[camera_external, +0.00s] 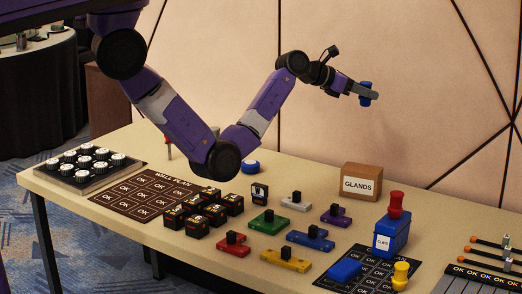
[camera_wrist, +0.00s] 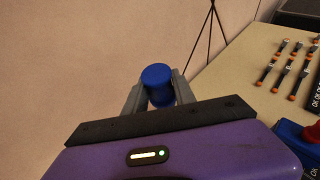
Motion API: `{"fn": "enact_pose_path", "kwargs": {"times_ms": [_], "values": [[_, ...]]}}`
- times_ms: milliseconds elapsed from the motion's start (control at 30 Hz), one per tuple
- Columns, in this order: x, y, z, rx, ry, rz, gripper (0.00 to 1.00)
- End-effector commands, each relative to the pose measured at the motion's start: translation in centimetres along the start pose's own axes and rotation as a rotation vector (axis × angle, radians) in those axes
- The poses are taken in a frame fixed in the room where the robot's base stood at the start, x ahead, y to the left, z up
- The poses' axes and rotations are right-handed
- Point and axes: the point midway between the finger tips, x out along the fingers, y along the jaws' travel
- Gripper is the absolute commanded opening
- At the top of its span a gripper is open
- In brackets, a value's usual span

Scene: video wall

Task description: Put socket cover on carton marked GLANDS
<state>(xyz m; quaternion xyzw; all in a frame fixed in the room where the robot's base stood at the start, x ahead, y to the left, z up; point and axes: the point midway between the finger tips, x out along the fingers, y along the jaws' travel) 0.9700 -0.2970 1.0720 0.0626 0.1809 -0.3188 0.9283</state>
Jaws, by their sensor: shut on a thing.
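A brown carton (camera_external: 362,169) with a white GLANDS label stands at the back right of the table, its top bare. My gripper (camera_external: 366,95) is raised high above the table, above and behind the carton in the picture. It is shut on a blue rounded piece (camera_external: 364,87), with blue showing on both sides of the fingers. In the wrist view my gripper (camera_wrist: 159,94) has one finger on each side of the blue piece (camera_wrist: 157,76), which looks spool-like. I cannot tell for sure that this is the socket cover.
A blue CLIPS box (camera_external: 388,239) with a red knobbed piece (camera_external: 396,204) on it stands in front of the carton. A yellow piece (camera_external: 401,275), coloured blocks (camera_external: 269,221), black cubes (camera_external: 207,213) and a blue disc (camera_external: 250,167) are on the table (camera_external: 305,167). The wall is close behind.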

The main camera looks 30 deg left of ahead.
Motion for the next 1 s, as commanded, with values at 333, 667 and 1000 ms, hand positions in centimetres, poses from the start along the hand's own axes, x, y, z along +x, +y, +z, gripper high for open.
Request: {"fn": "enact_pose_path", "kwargs": {"times_ms": [333, 667, 1000], "values": [[-1.5, -1.0, -0.7, 0.043, 0.000, -0.110, 0.00], [1.2, -1.1, -7.5, 0.043, 0.002, -0.116, 0.00], [3.9, -1.1, -14.0, 0.044, -0.001, -0.114, 0.00]]}}
